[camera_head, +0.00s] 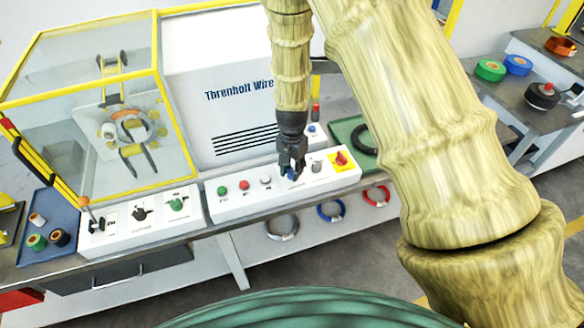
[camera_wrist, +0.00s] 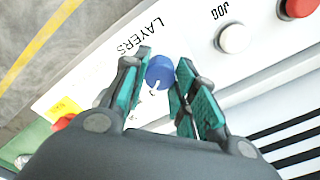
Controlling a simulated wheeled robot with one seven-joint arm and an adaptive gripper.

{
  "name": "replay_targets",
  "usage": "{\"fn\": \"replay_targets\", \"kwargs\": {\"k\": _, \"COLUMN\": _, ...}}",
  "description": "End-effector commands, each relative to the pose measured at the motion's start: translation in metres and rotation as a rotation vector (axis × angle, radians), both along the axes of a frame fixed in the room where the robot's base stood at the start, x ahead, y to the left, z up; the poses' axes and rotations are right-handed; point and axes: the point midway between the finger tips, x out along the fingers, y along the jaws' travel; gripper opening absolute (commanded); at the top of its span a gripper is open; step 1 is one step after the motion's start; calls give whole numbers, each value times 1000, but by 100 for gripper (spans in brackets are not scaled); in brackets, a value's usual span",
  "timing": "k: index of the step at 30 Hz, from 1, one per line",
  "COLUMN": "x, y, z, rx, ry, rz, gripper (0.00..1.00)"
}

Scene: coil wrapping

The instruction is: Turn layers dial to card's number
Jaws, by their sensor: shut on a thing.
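The blue layers dial (camera_wrist: 160,72) sits on the white control panel with the word LAYERS printed beside it. A white pointer mark shows on the dial, but its number is too small to read. My gripper (camera_wrist: 165,66) is shut on the dial, one teal finger on each side. In the head view my gripper (camera_head: 291,167) reaches down to the panel (camera_head: 232,207), and its fingers mostly hide the dial. I cannot make out a card with a readable number in either view.
Green (camera_head: 222,190), red (camera_head: 244,185) and white (camera_head: 266,180) buttons stand left of the dial. A grey knob (camera_head: 317,167) and a red switch on yellow (camera_head: 341,158) stand right of it. The winding machine's glass guard (camera_head: 60,120) is at left. A black coil (camera_head: 365,140) lies on a green tray.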

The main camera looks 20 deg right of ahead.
Motion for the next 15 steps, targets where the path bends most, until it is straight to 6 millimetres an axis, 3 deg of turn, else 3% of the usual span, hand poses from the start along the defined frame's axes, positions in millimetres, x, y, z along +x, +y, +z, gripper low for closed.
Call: {"fn": "replay_targets", "kwargs": {"k": 15, "x": 2, "y": -1, "z": 1, "rx": -2, "ry": -4, "rz": -73, "gripper": 4}}
